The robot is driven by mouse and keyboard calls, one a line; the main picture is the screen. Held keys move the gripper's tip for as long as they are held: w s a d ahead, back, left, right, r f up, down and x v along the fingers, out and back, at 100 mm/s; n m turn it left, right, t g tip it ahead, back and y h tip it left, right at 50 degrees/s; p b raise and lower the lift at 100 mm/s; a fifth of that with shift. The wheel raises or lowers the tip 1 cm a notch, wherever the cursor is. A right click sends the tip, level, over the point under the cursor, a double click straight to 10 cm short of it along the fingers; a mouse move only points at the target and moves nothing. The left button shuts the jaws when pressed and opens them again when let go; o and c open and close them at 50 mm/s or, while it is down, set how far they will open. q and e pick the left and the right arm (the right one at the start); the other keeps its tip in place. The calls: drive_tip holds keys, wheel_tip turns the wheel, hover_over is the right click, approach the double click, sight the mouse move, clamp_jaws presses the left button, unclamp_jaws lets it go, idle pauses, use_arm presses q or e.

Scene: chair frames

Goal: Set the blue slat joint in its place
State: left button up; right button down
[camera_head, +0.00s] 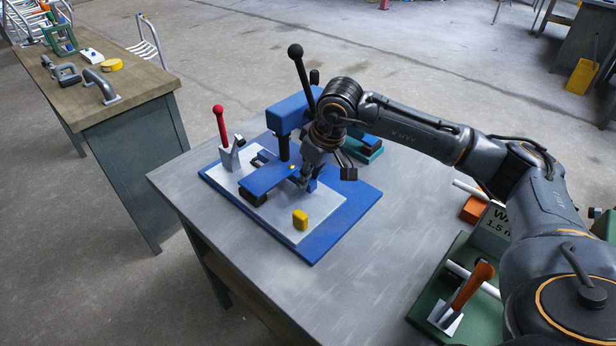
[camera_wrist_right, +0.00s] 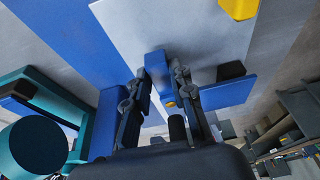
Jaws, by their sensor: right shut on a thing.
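My right gripper (camera_head: 310,176) is over the fixture, fingers pointing down. In the wrist view its fingers are shut on a small blue piece, the blue slat joint (camera_wrist_right: 156,66). In the head view the joint is mostly hidden by the fingers. A flat blue slat (camera_head: 266,180) with dark blocks by it lies over the light grey plate (camera_head: 325,211), left of the gripper. The slat also shows in the wrist view (camera_wrist_right: 228,93), close beside the fingers. I cannot tell whether the joint touches the slat or plate. My left gripper is not in view.
A blue press with a black-knobbed lever (camera_head: 297,52) stands behind the gripper. A red-handled clamp (camera_head: 220,122) is at the plate's left corner. A yellow block (camera_head: 300,220) sits at the front. A green fixture with an orange handle (camera_head: 473,286) is at right.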

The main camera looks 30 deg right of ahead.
drive_tip(key=shift+w, duration=0.2)
idle(0.4)
drive_tip(key=shift+w+a, duration=0.15)
drive_tip(key=shift+w, duration=0.05)
drive_tip(key=shift+b, duration=0.3)
idle(0.3)
drive_tip(key=shift+b, duration=0.3)
idle(0.5)
